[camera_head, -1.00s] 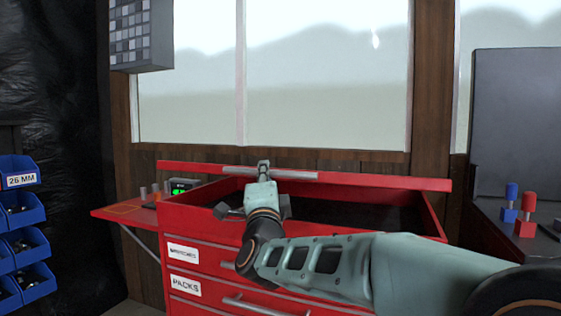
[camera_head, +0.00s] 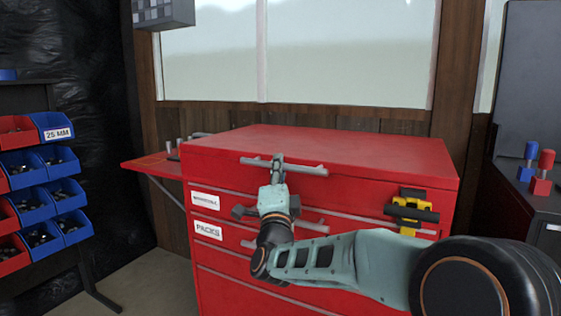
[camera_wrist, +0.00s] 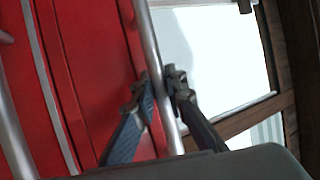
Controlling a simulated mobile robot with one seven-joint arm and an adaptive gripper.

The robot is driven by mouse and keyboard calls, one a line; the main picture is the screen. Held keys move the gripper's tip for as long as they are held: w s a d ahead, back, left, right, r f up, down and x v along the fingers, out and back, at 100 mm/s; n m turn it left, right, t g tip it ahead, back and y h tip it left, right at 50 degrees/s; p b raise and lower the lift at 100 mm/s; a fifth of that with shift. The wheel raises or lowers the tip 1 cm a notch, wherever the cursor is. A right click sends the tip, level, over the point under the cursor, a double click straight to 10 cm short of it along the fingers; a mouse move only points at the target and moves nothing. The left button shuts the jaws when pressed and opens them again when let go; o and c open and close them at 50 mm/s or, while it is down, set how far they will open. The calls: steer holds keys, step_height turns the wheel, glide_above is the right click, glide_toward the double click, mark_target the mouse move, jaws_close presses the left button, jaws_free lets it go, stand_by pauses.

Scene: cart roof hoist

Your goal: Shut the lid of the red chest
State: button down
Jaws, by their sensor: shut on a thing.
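The red chest (camera_head: 340,240) stands in front of me, with labelled drawers. Its lid (camera_head: 330,145) lies flat over the top in the head view, with no open gap visible. A grey bar handle (camera_head: 308,169) runs along the lid's front edge. My gripper (camera_head: 277,162) is shut on this handle, near its left part. In the wrist view, my fingers (camera_wrist: 161,88) stand on either side of the handle bar (camera_wrist: 150,45). Part of the chest's front is hidden behind my arm.
A red side shelf (camera_head: 150,166) juts out left of the chest. A yellow and black tool (camera_head: 408,211) is on the chest's front right. Blue and red bins (camera_head: 62,196) stand at the left. A dark bench (camera_head: 535,205) with a blue and a red peg is at the right.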

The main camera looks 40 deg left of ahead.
steer(key=shift+w+f, duration=0.1)
steer(key=shift+f, duration=0.65)
steer(key=c, duration=2.2)
jaws_free()
steer(key=shift+d, duration=0.1)
steer(key=v, duration=1.2)
steer(key=shift+r, duration=0.35)
steer(key=shift+r, duration=0.1)
